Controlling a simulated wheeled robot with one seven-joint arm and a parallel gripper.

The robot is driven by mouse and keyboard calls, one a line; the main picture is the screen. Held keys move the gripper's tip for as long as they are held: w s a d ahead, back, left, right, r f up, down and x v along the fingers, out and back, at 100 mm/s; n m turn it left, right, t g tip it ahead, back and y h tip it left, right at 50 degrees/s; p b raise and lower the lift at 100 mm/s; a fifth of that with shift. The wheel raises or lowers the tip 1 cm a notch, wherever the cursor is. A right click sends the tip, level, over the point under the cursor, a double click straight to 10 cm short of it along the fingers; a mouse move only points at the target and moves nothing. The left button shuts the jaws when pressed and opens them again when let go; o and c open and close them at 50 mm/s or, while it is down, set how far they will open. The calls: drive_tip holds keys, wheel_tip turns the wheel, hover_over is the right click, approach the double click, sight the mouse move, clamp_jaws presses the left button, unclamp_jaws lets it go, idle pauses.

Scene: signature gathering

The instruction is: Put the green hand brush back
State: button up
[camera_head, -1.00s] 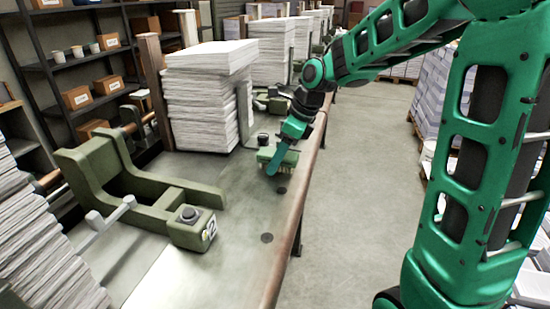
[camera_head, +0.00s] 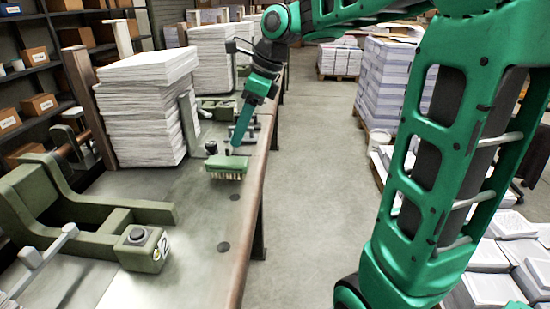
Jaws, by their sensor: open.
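The green hand brush (camera_head: 227,163) lies bristles down on the grey bench top (camera_head: 195,200), near its right edge. It stands a little in front of a paper stack. My gripper (camera_head: 236,143) points down just above and behind the brush, with its fingertips near the brush's top. It is open and holds nothing that I can see. Whether the fingertips touch the brush I cannot tell from this angle.
A tall paper stack (camera_head: 140,110) stands left of the brush. An olive machine marked 2 (camera_head: 145,248) sits in front on the bench. Paper pallets (camera_head: 390,85) stand across the aisle on the right. The aisle floor (camera_head: 310,200) is clear.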

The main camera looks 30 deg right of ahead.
drive_tip(key=s+d+f+n+g+h, duration=0.1)
drive_tip(key=s+d+f+n, duration=0.3)
drive_tip(key=s, duration=0.5)
drive_tip(key=s+d+f+n+g+h, duration=0.1)
drive_tip(key=s+d+f+n, duration=0.3)
drive_tip(key=s+n, duration=0.4)
drive_tip(key=s+d+f+n+g+h, duration=0.1)
drive_tip(key=s+d+f+n, duration=0.3)
drive_tip(key=s, duration=0.7)
drive_tip(key=d+n, duration=0.1)
drive_tip(key=n, duration=0.1)
drive_tip(key=shift+s+f+n+h, duration=0.3)
drive_tip(key=shift+s+n, duration=0.1)
drive_tip(key=shift+w+d, duration=0.1)
drive_tip(key=shift+w, duration=0.05)
drive_tip(key=shift+w+f, duration=0.25)
drive_tip(key=shift+w, duration=0.2)
